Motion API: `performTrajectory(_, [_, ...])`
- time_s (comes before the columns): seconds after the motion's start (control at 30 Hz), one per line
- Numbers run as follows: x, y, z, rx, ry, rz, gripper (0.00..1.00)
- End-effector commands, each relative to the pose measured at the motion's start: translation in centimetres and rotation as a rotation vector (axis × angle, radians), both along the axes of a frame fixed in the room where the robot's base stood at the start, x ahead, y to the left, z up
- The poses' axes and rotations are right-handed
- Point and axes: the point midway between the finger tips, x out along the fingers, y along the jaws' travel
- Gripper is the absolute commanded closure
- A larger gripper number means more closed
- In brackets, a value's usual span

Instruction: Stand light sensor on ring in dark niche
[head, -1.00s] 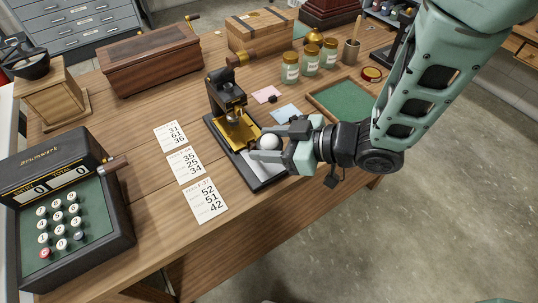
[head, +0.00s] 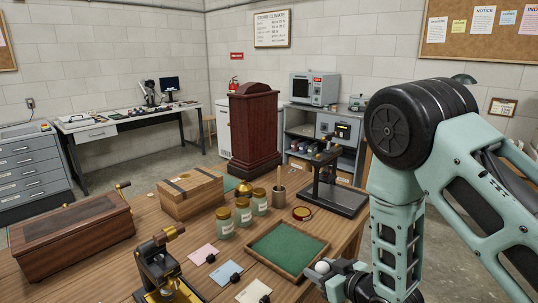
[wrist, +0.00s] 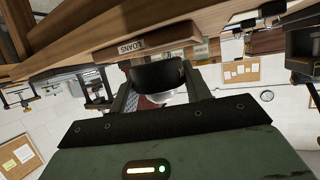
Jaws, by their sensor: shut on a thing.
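The light sensor, a white dome (head: 322,267) on a black body (wrist: 158,75), is in my gripper (head: 335,280). The gripper is shut on it near the table's right edge, beside the green-lined tray. In the wrist view the sensor sits between the two fingers, and the white dome shows beside the black body. My arm hides part of the gripper in the head view. I cannot make out a ring or a dark niche for certain. A grey shelf unit (head: 357,160) with dark open compartments stands behind the table.
The wooden table (head: 125,262) holds a green-lined tray (head: 321,246), several jars, a black stand (head: 342,201), a wooden chest (head: 75,240) and a dark-red cabinet (head: 251,130). A grey box-like device (head: 315,88) stands further back. Open floor lies beyond the table's left side.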

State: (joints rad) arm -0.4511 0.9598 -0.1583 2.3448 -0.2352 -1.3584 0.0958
Motion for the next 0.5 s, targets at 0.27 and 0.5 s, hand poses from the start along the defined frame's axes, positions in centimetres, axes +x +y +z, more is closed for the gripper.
performTrajectory(0.27, [1.4,-13.7,-3.2,-0.001,0.002,-0.396,0.79])
performTrajectory(0.5, [0.6,-18.9,-4.1,0.000,0.001,-0.544,0.79])
